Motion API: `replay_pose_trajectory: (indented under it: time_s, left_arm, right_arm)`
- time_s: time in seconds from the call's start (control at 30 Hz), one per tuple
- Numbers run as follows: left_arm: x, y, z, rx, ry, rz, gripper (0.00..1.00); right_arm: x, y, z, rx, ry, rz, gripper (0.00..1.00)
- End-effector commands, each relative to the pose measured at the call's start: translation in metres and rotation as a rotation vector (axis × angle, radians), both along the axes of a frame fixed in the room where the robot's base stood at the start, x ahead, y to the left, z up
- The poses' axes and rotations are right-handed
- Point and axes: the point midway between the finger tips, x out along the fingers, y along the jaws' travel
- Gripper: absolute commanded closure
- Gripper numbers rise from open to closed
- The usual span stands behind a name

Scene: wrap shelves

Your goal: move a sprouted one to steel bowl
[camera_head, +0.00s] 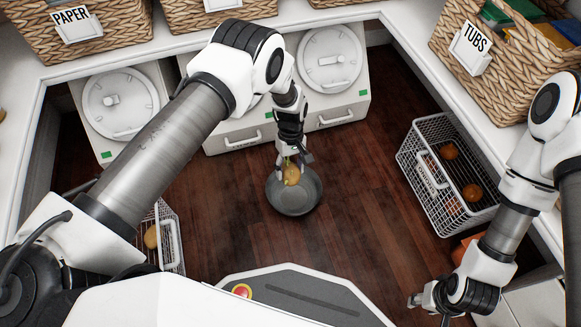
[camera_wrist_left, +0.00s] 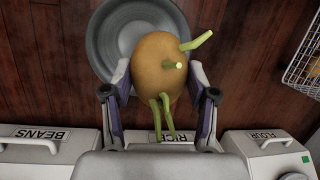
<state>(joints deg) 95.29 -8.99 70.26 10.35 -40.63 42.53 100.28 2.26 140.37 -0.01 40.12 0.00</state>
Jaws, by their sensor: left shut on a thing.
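A brown potato (camera_wrist_left: 158,68) with several green sprouts is held between the fingers of my left gripper (camera_wrist_left: 162,92). In the head view the sprouted potato (camera_head: 291,174) is over the steel bowl (camera_head: 294,200), and my left gripper (camera_head: 291,165) points down at it. The grey steel bowl also shows behind the potato in the left wrist view (camera_wrist_left: 103,40). Whether the potato touches the bowl cannot be told. My right gripper (camera_head: 428,301) is at the lower right, away from the bowl; its fingers are too small to read.
A white wire basket (camera_head: 423,190) with brown round items stands at right on the floor. Another wire basket (camera_head: 170,240) is at left, partly behind my arm. White bins with round lids (camera_head: 330,60) stand behind the bowl. Dark wood floor (camera_head: 355,210) is clear around the bowl.

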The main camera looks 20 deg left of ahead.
Motion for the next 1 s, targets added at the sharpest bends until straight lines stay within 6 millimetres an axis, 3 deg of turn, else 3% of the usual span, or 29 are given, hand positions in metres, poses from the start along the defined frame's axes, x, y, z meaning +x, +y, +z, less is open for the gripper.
replay_pose_trajectory:
  time_s: [0.33, 0.67, 0.7, 0.77, 1.0]
  left_arm:
    - [0.0, 0.0, -0.05, 0.0, 0.0, -0.003, 0.82]
    - [0.0, 0.0, -0.054, 0.0, 0.0, -0.004, 0.82]
    - [0.0, 0.0, -0.054, 0.0, 0.0, -0.004, 0.35]
    - [0.0, 0.0, -0.054, 0.0, 0.001, -0.004, 0.14]
    - [0.0, 0.0, -0.054, 0.0, 0.001, -0.005, 0.13]
  right_arm:
    - [0.0, 0.0, -0.041, 0.0, -0.001, -0.003, 0.6]
    - [0.001, -0.001, -0.043, 0.0, -0.003, -0.005, 0.6]
    - [0.001, -0.001, -0.043, 0.0, -0.003, -0.005, 0.6]
    - [0.001, -0.001, -0.043, 0.0, -0.003, -0.005, 0.6]
    - [0.001, -0.001, -0.043, 0.0, -0.003, -0.005, 0.6]
